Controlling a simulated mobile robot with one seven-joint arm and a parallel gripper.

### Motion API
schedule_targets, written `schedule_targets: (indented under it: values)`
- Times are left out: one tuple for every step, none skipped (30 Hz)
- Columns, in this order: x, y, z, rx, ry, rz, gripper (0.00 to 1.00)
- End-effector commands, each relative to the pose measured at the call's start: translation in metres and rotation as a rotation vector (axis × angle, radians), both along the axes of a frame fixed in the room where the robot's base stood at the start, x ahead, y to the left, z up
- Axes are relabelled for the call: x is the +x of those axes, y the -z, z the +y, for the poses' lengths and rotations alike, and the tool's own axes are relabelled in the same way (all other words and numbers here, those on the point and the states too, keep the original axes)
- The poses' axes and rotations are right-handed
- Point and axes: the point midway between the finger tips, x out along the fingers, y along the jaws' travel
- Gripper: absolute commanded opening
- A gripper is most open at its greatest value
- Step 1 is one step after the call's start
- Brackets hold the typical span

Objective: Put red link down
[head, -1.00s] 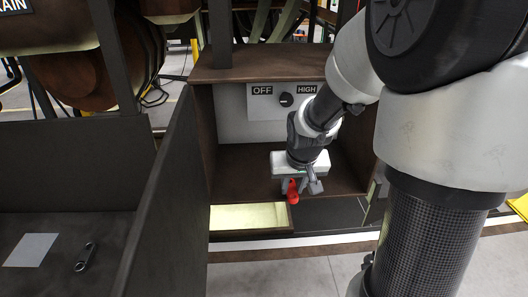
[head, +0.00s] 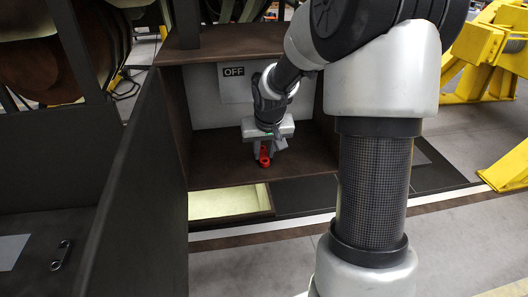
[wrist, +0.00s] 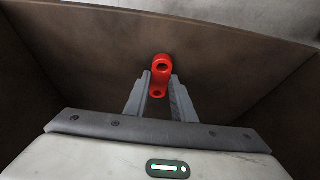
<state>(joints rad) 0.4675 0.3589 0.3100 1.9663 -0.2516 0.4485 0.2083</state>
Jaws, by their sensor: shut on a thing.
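The red link (head: 264,157) is in my gripper (head: 265,150), just above or at the brown floor of the open box (head: 205,174); I cannot tell whether it touches. In the wrist view, the red link (wrist: 161,73) sits between the two grey fingers of my gripper (wrist: 160,82), its far end pointing away from the palm. The fingers are shut on it.
A pale lit recess (head: 224,202) lies in front of the box floor. A dark wall (head: 130,170) stands to the left, with a dark link (head: 61,255) on the surface beyond it. Yellow stands (head: 488,60) are at the right.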

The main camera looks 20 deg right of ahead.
Motion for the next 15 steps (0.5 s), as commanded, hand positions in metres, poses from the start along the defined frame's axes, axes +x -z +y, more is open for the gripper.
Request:
schedule_targets:
  values:
    - [0.0004, 0.0017, 0.0, 0.0, 0.0, -0.002, 0.0]
    - [0.0004, 0.0031, 0.0001, 0.0, 0.0, -0.002, 0.0]
    - [0.0004, 0.0044, 0.0001, 0.0, 0.0, -0.002, 0.0]
    - [0.0, 0.0037, 0.0002, 0.0, 0.0, 0.0, 0.26]
    - [-0.0001, 0.0032, 0.0001, 0.0, 0.0, 0.0, 0.32]
    - [-0.0002, 0.0032, 0.0001, 0.0, 0.0, 0.0, 0.38]
    - [-0.0001, 0.0033, 0.0001, 0.0, 0.0, 0.0, 0.42]
    - [-0.0001, 0.0033, 0.0001, 0.0, 0.0, 0.0, 0.42]
    - [-0.0002, 0.0033, 0.0001, 0.0, 0.0, 0.0, 0.42]
    - [-0.0002, 0.0033, 0.0001, 0.0, 0.0, 0.0, 0.42]
    - [-0.0002, 0.0033, 0.0, 0.0, 0.0, 0.0, 0.42]
    - [-0.0002, 0.0033, 0.0, 0.0, 0.0, 0.0, 0.42]
    - [-0.0002, 0.0033, 0.0, 0.0, 0.0, 0.0, 0.42]
    - [-0.0002, 0.0032, 0.0, 0.0, 0.0, 0.0, 0.42]
    - [-0.0002, 0.0027, 0.0, 0.0, 0.0, 0.0, 0.42]
